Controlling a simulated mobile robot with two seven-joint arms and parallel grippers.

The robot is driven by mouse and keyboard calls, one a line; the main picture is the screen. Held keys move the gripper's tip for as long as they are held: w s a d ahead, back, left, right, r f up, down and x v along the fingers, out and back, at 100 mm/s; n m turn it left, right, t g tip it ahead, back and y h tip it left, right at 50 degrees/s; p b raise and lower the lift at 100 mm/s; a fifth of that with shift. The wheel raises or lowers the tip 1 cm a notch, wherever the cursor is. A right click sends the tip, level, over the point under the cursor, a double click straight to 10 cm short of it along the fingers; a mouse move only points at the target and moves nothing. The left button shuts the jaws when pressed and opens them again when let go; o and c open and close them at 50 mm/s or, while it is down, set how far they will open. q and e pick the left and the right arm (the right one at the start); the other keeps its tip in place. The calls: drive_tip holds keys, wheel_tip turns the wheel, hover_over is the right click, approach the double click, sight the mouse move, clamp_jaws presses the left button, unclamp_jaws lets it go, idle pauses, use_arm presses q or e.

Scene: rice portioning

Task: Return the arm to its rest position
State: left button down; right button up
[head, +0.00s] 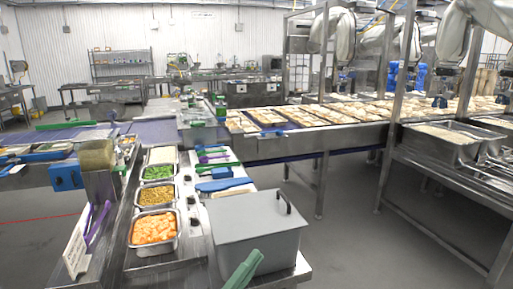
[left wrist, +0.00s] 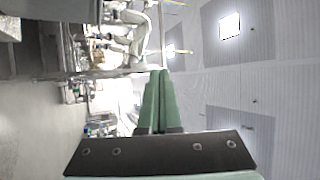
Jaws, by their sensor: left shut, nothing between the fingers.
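My left gripper (head: 246,266) shows at the bottom of the head view as a green finger pair in front of the grey lidded box. In the left wrist view my left gripper's green fingers (left wrist: 156,75) lie together, shut, with nothing between them. They point into open air, with the room appearing sideways behind them. My right gripper is in neither view.
A grey box with a black handle (head: 258,222) stands at the counter's right end. Metal pans of orange food (head: 154,229), corn (head: 156,196) and peas (head: 158,173) line the counter. A conveyor with flat trays (head: 318,114) runs behind. Floor at right is clear.

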use_arm(q)
drive_tip(key=s+a+f+n+y, duration=0.2)
drive_tip(key=a+f+n+y, duration=0.45)
drive_tip(key=f+n, duration=0.4)
drive_tip(key=s+a+f+n+g+y, duration=0.3)
drive_tip(key=s+a+f+n+g, duration=0.1)
drive_tip(key=s+f, duration=0.6)
drive_tip(key=s+a+f+n+g+y+p, duration=0.1)
drive_tip(key=s+a+f+n+g+y, duration=0.2)
drive_tip(key=s+f+n, duration=0.4)
wheel_tip(320, 180, down, 6)
drive_tip(key=s+a+g, duration=0.1)
drive_tip(key=s+a, duration=0.1)
drive_tip(key=shift+s+r, duration=0.2)
drive_tip(key=shift+s, duration=0.15)
drive_tip(key=shift+a, duration=0.1)
